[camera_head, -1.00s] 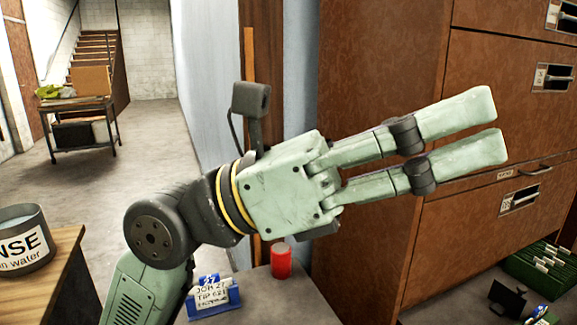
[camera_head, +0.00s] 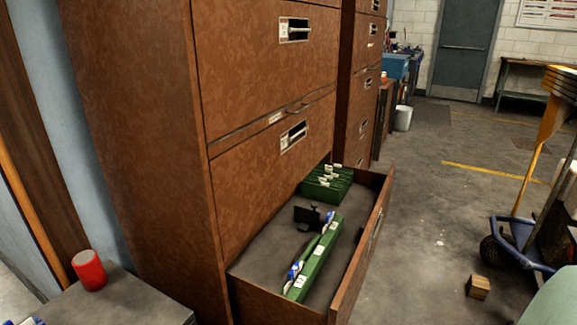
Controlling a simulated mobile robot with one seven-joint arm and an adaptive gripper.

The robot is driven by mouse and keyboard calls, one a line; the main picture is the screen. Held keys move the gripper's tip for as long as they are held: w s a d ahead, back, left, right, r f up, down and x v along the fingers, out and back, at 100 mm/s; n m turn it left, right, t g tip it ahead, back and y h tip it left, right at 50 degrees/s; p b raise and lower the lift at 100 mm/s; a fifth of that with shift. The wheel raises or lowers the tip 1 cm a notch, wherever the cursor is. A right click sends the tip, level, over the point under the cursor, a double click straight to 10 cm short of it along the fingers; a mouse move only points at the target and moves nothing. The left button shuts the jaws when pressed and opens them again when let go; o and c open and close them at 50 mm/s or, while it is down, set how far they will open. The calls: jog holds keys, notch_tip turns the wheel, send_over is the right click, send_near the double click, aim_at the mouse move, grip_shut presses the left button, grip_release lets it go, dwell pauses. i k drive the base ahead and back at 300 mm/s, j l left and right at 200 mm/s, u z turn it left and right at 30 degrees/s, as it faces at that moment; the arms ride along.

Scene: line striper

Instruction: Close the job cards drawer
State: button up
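The open drawer (camera_head: 361,262) is the bottom one of the brown cabinet (camera_head: 275,180). It is pulled well out toward the right, and its front panel is seen from the inside and top edge. It holds a green file rack (camera_head: 322,190) at the back, a black holder (camera_head: 308,217), and a long green divider (camera_head: 316,258) with white labels and blue-and-white cards beside it. I cannot read a name on this drawer. My gripper is not in view; a pale green piece at the lower right corner appears to be part of my arm.
The drawers above are shut. A red can (camera_head: 89,270) stands on a grey table (camera_head: 135,303) at the lower left. A blue wheeled cart (camera_head: 515,240) stands at the right, with a small wooden block (camera_head: 478,287) on the floor.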

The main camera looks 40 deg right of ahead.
aim_at(326, 290)
jog(key=z, duration=1.75)
jog(key=i+j+u, duration=0.1)
jog(key=i, duration=0.15)
